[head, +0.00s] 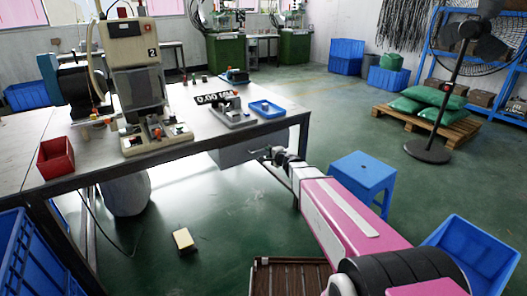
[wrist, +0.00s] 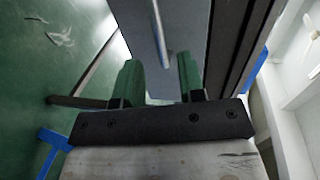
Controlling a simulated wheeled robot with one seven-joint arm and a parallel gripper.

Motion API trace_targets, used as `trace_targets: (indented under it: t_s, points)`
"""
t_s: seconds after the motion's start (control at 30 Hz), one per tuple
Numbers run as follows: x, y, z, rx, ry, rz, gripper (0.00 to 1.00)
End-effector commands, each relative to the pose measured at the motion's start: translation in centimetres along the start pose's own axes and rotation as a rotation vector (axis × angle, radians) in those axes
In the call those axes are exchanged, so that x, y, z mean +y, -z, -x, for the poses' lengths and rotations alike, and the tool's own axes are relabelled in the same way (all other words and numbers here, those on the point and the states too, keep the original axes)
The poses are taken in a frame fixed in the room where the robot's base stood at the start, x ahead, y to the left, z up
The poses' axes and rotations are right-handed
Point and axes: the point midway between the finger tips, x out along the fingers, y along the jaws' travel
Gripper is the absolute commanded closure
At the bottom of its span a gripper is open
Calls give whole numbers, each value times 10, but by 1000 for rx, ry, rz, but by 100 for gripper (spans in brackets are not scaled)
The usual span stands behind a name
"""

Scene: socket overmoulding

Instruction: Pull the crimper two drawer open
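The crimper marked 2 (head: 137,75) stands on the long workbench. A grey drawer (head: 235,152) hangs under the bench top near its right end, and it looks closed. In the wrist view the grey drawer front (wrist: 185,25) fills the top middle, with a slim metal bar handle (wrist: 158,22) on it. My gripper (head: 265,155) is at the drawer's right side in the head view. In the wrist view my gripper (wrist: 159,68) is open, its two green fingers apart. The handle's near end lies between the fingertips; I see no contact with either finger.
A blue stool (head: 362,180) stands right of my arm, with a blue crate (head: 480,250) nearer. Open floor lies below the drawer.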

Motion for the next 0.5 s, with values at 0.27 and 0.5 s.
trace_targets:
  t_s: [0.27, 0.5]
  points:
    - [0, 1, -52, -1, 0, 1, 64]
    - [0, 0, -64, -1, 0, 1, 64]
